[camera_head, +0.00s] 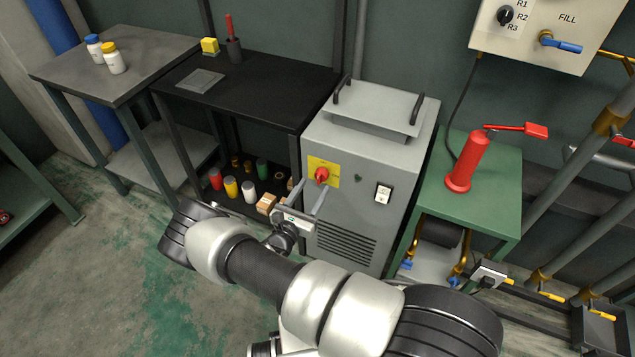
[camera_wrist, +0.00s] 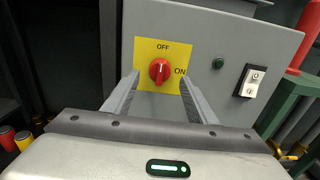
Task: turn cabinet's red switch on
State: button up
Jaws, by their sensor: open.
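The grey cabinet (camera_head: 375,160) stands in the middle of the head view, and its front (camera_wrist: 225,40) fills much of the wrist view. Its red rotary switch (camera_head: 321,174) sits on a yellow plate on the front; in the wrist view the red knob (camera_wrist: 160,71) has its white mark pointing up to OFF. ON is printed to its right. My gripper (camera_head: 314,187) is open and faces the plate. In the wrist view its fingers (camera_wrist: 160,78) stand left and right of the knob, with gaps on both sides. I cannot tell how far the tips are from the plate.
A green lamp (camera_wrist: 218,63) and a white rocker switch (camera_wrist: 250,80) are right of the knob. A black table (camera_head: 250,85) stands left of the cabinet, with jars and boxes below. A green stand (camera_head: 490,205) with a red cylinder (camera_head: 467,162) is at the right.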

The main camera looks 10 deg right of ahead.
aim_at(318, 181)
jog(key=shift+x, duration=2.05)
jog(key=c, duration=1.1)
jog(key=shift+o, duration=0.2)
